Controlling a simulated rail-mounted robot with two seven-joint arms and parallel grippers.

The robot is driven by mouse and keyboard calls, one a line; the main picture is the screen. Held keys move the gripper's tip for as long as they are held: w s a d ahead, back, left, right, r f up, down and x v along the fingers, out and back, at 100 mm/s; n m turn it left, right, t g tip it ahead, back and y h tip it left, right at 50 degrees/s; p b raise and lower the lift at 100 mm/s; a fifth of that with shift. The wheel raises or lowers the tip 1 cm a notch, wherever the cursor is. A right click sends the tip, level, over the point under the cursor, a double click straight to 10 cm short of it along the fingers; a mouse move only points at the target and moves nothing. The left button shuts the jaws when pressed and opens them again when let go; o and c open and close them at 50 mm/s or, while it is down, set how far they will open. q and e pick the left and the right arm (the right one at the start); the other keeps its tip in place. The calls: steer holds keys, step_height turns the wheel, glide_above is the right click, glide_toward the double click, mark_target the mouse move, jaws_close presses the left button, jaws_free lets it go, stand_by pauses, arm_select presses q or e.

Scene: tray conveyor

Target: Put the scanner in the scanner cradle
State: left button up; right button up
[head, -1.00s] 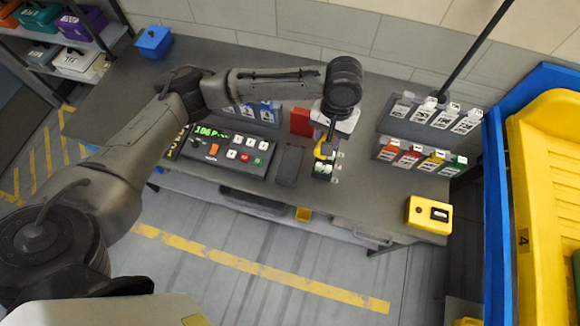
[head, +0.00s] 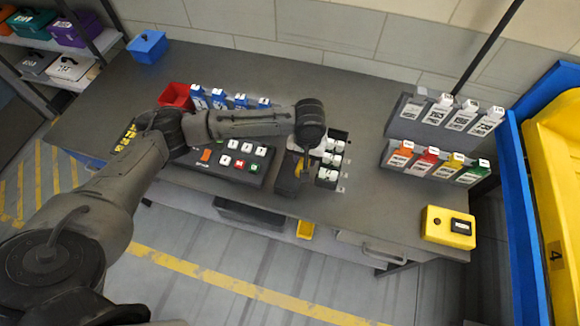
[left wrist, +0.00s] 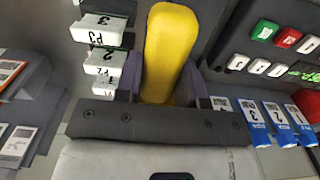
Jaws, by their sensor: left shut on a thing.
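The yellow scanner (left wrist: 172,45) is between the fingers of my left gripper (left wrist: 165,85), which is shut on it. In the head view the scanner (head: 302,164) shows as a small yellow piece below my left wrist, partly hidden by the gripper. A dark grey block (head: 287,184), which looks like the scanner cradle, stands on the table right below it, beside the control panel. I cannot tell whether the scanner touches the block. My right gripper is not in view.
A control panel (head: 240,160) is left of the block. Several white-capped items (head: 333,150) stand close on its right.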

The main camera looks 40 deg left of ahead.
mark_target(290, 171)
arm_select(q)
steer(key=s+a+f, duration=0.1)
steer(key=a, duration=0.1)
steer(key=s+a+f, duration=0.1)
steer(key=shift+s+a+f, duration=0.15)
steer(key=shift+a+f, duration=0.15)
steer(key=shift+a, duration=0.05)
steer(key=shift+f+b, duration=0.65)
steer(key=shift+f, duration=1.4)
steer(key=o, duration=1)
steer(key=shift+f, duration=0.1)
steer(key=shift+o, duration=0.2)
